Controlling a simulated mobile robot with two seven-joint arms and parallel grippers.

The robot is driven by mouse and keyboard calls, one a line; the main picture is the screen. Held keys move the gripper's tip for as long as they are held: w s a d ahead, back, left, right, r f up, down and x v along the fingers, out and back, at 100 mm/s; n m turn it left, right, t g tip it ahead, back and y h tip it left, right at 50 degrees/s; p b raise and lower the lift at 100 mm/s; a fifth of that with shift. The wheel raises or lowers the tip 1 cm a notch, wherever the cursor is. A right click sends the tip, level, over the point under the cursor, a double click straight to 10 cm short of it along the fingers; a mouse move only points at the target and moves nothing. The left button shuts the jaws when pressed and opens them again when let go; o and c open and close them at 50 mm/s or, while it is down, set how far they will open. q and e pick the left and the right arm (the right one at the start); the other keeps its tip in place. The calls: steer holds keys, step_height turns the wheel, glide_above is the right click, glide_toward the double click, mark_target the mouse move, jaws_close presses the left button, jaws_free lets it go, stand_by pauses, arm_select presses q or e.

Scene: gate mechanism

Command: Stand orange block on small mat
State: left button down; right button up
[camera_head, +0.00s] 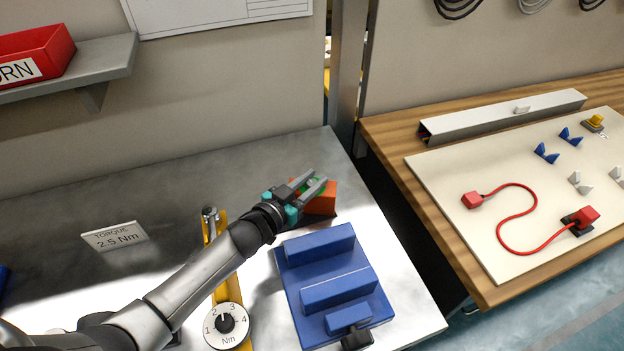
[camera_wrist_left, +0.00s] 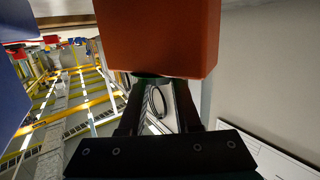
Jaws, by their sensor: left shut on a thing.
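The orange block (camera_head: 322,203) is at the fingertips of my left gripper (camera_head: 314,181), near the back right of the grey bench. A small green part shows between the fingers at the block. In the left wrist view the orange block (camera_wrist_left: 160,38) fills the top middle, just beyond the fingers (camera_wrist_left: 160,100). My left gripper is shut on the block, seemingly by its green part. A dark patch shows under the block's lower edge; I cannot tell whether it is the small mat or shadow, nor whether the block touches it. My right gripper is out of view.
A blue stepped fixture (camera_head: 333,288) stands just in front of the block. A yellow torque tool with a dial (camera_head: 226,326) and a torque sign (camera_head: 115,236) lie left. A wooden table with a pale board (camera_head: 450,180) is right, across a gap.

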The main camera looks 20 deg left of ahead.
arm_select(q)
steer(key=c, duration=1)
jaws_free()
steer(key=o, duration=0.4)
steer(key=shift+r, duration=0.2)
steer(key=f+p+v, duration=0.1)
steer(key=v, duration=0.6)
steer(key=shift+s+r, duration=0.25)
steer(key=shift+r, duration=0.15)
